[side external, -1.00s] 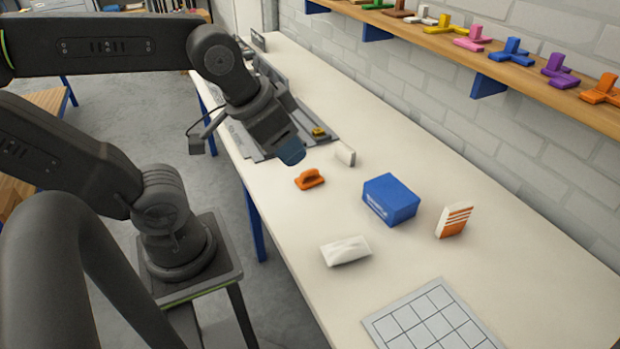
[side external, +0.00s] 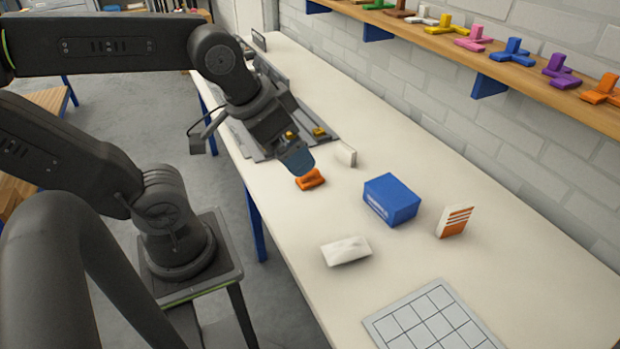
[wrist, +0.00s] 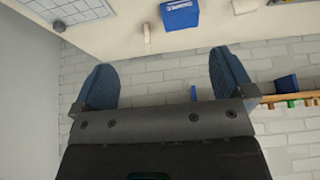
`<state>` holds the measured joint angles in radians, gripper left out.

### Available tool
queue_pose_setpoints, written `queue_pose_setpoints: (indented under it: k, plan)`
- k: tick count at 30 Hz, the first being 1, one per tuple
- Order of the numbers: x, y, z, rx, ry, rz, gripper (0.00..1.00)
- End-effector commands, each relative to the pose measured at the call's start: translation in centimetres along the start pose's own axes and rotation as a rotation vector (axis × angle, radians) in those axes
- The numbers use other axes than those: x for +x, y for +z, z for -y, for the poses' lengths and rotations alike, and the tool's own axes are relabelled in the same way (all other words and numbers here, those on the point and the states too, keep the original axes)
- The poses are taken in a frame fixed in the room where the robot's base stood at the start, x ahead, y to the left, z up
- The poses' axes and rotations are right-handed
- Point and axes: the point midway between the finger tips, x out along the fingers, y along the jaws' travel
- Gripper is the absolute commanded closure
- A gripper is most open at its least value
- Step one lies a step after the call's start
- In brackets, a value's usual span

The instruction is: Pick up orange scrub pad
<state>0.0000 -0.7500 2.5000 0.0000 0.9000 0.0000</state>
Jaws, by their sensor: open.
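The orange scrub pad (side external: 311,181) lies on the pale bench in the side external view, partly covered by my gripper. My gripper (side external: 298,160) hangs above and just behind the pad in that view, with its blue fingers tilted downward. I cannot tell the exact gap between them. In the wrist view my gripper (wrist: 163,80) shows two blue fingers spread wide apart with nothing between them. The pad is not visible in the wrist view.
A blue box (side external: 391,200), a white block (side external: 346,154), a white packet (side external: 345,251) and an orange-striped box (side external: 455,221) stand around the pad. A grey gridded mat (side external: 432,322) lies at the front. A wall shelf (side external: 490,66) holds several coloured pieces.

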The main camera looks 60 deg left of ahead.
Motion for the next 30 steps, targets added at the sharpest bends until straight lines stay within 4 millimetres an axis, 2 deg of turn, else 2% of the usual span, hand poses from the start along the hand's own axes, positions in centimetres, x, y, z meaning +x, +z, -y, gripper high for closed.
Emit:
queue_pose_setpoints:
  k: [5,8,11,15,21,27,30]
  plan:
    - [0.2,-0.4,0.3,-0.031,-0.006,0.010,0.00]
    - [1.0,-1.7,1.2,-0.128,-0.026,0.044,0.00]
    - [2.6,-3.7,2.9,-0.296,-0.060,0.096,0.00]
    - [5.8,-6.5,6.5,-0.580,-0.122,0.169,0.00]
    - [11.5,-8.5,12.8,-0.988,-0.223,0.263,0.00]
    - [17.4,-8.1,19.4,-1.357,-0.326,0.335,0.00]
    - [19.5,-7.3,21.6,-1.486,-0.366,0.359,0.00]
